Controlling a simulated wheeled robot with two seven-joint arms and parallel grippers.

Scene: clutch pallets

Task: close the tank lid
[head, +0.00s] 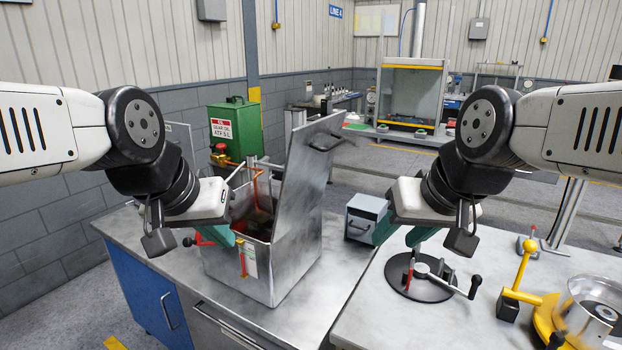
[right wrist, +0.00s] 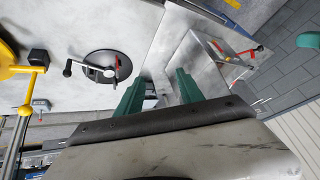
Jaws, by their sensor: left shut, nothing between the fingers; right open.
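The metal tank (head: 285,270) stands on the bench with its top open and reddish-brown contents partly visible. Its lid (head: 310,185) is raised steeply, leaning slightly back to the right, with a dark handle (head: 325,141) near its upper edge. My left gripper (head: 226,236) is shut and empty at the tank's left front, beside the rim; whether it touches cannot be told. My right gripper (head: 402,234) is open and empty, right of the tank and apart from the lid. Its two green fingers also show in the right wrist view (right wrist: 160,93).
A small grey box (head: 366,213) stands between the tank and my right gripper. A round black fixture with a crank (head: 432,278) and a yellow clamp (head: 520,280) are on the right bench. A red valve (head: 219,153) is behind the tank. Bench space in front of the tank is clear.

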